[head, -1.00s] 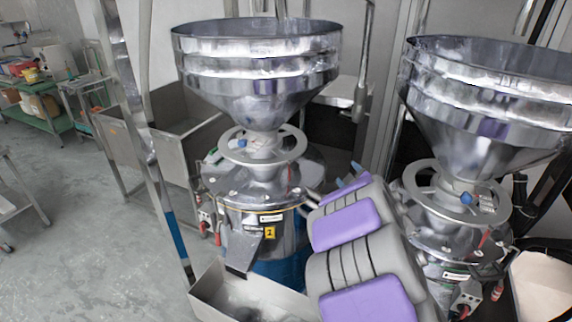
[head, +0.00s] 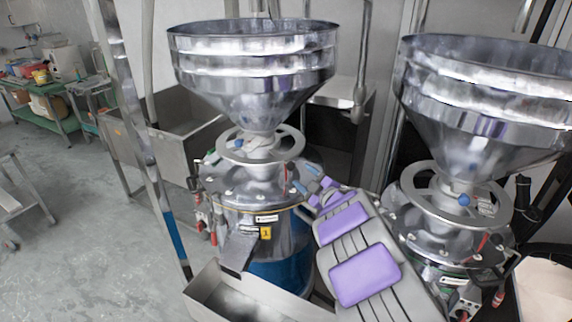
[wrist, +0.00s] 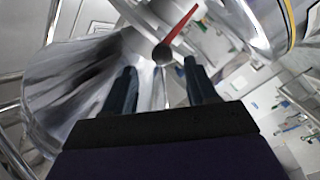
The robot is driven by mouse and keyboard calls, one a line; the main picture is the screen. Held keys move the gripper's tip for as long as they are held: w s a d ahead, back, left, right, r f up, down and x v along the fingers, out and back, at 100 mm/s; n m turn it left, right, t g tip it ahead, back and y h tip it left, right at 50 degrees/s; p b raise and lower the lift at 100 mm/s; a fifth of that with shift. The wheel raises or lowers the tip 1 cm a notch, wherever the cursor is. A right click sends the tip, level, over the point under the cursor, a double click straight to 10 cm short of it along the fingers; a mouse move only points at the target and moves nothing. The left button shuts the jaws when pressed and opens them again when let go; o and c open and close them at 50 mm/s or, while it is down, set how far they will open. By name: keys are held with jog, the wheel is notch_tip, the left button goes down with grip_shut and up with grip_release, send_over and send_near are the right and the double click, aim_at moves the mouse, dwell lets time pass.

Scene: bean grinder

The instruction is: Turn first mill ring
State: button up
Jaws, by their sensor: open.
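The first mill, with a yellow tag marked 1 (head: 265,233), stands at centre-left in the head view. Its flat grey mill ring (head: 236,157) circles the neck below the steel hopper (head: 252,70). My gripper (head: 306,178) is open with blue fingers, at the right side of this mill, just below and right of the ring. In the wrist view, the open gripper (wrist: 160,67) has a red lever (wrist: 182,30) with a dark round knob beyond its fingertips. Nothing is held. I cannot tell whether a finger touches the mill.
A second mill with its own hopper (head: 485,100) and ring (head: 502,205) stands close on the right, beside my arm. A steel bin (head: 215,290) sits in front of the first mill. A slanted metal post (head: 150,170) stands left. Open floor (head: 80,240) lies farther left.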

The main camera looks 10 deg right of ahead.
aim_at(284, 160)
jog(key=x, duration=0.3)
jog(key=b+x, duration=0.1)
jog(key=x, duration=0.5)
jog(key=shift+s+a, duration=0.2)
jog(key=shift+a, duration=0.1)
jog(key=shift+w+f+b, duration=0.1)
jog(key=shift+w+b, duration=0.2)
jog(key=shift+w, duration=0.35)
jog(key=shift+w+a, duration=0.1)
jog(key=shift+w, duration=0.15)
jog(key=shift+w+a, duration=0.3)
jog(key=shift+a, duration=0.1)
jog(key=shift+c, duration=0.2)
jog(key=shift+d, duration=0.1)
grip_shut()
